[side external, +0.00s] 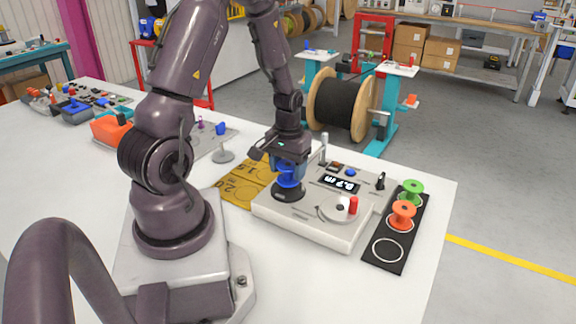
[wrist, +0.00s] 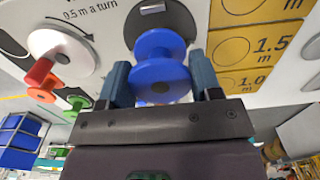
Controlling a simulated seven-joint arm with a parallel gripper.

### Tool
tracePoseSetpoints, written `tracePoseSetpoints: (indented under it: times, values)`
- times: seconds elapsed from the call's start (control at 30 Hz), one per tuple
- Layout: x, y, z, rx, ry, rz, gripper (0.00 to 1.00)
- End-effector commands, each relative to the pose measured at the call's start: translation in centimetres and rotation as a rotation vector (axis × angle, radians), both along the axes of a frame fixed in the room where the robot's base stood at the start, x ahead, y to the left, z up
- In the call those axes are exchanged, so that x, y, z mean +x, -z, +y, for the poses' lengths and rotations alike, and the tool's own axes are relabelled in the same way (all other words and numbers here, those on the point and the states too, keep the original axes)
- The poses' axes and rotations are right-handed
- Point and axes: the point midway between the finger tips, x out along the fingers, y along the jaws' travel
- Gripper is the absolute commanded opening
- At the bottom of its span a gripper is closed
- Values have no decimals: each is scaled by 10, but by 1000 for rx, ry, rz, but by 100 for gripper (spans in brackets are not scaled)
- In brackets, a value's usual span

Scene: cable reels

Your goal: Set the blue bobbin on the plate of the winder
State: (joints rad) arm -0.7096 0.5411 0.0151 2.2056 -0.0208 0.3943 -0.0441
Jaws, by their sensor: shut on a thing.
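The blue bobbin (side external: 287,179) is upright in my gripper (side external: 287,164). In the wrist view the blue bobbin (wrist: 160,82) sits between the two fingers of my gripper (wrist: 161,82). The winder (side external: 313,217) is a pale grey box with a display, a crank disc and a red handle. Its round black plate (side external: 289,194) is at the left end of the top, directly below the bobbin. The bobbin's lower flange is at or just above the plate; I cannot tell whether they touch.
A black strip (side external: 378,261) right of the winder holds an orange bobbin (side external: 402,214) and a green bobbin (side external: 411,191); its front ring is empty. A yellow measuring board (side external: 240,190) lies behind and left.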

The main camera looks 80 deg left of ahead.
Motion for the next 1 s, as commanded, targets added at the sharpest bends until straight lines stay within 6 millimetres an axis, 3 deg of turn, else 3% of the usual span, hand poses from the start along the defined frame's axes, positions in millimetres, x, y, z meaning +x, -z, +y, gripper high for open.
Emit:
tracePoseSetpoints:
  times: [0.5, 0.53, 0.63, 0.9, 1.0]
  values:
    - [0, 24, 0, -1, 0, 1, 35]
    - [0, 24, 0, -1, 0, 1, 63]
    - [0, 23, 0, 0, 0, 0, 86]
    - [0, 22, 0, 0, 0, 0, 88]
    - [1, 13, 1, 3, 0, -3, 88]
